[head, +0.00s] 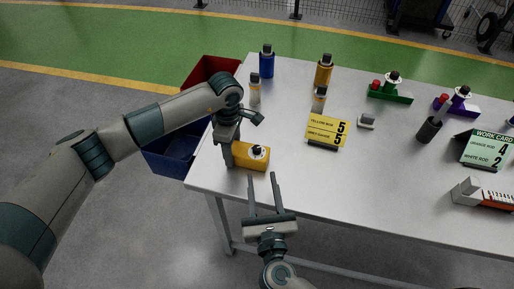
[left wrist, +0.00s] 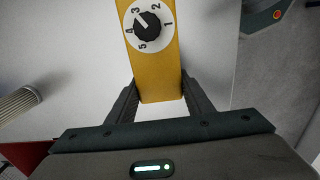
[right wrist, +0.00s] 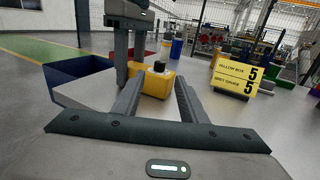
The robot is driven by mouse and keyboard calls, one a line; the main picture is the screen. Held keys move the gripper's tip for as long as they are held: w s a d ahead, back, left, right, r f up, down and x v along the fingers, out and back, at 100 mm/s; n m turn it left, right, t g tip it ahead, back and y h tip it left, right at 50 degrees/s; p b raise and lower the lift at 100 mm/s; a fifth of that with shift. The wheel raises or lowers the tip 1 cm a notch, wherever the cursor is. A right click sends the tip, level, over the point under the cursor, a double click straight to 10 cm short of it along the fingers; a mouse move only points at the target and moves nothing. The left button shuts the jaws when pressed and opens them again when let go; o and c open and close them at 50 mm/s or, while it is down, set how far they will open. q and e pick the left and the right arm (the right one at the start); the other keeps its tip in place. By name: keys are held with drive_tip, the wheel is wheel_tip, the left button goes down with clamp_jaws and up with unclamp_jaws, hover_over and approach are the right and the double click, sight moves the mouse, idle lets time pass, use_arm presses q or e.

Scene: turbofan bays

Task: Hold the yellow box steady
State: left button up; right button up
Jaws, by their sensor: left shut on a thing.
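The yellow box (head: 260,161) lies near the table's left front corner. In the left wrist view the yellow box (left wrist: 158,78) has a white dial with numbers 1 to 5 and a black knob (left wrist: 147,27), its mark pointing up-left near 3 and 4. My left gripper (head: 232,158) is shut on the box from its left end; its fingers flank the box (left wrist: 160,95). My right gripper (head: 263,180) is open and empty, just in front of the box at the table edge. The right wrist view shows the yellow box (right wrist: 158,84) beyond its spread fingers (right wrist: 158,90).
A yellow card (head: 327,130) reads "YELLOW BOX 5, GREY GAUGE 5". Blue (head: 266,64) and yellow bottles (head: 323,73) stand behind. A red bin (head: 205,70) and a blue bin (head: 172,160) sit left of the table. The front middle table is clear.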

sight(258, 152)
drive_tip(key=w, duration=1.2)
drive_tip(key=shift+a, duration=0.4)
drive_tip(key=shift+s, duration=0.1)
drive_tip(key=shift+c, duration=0.6)
clamp_jaws()
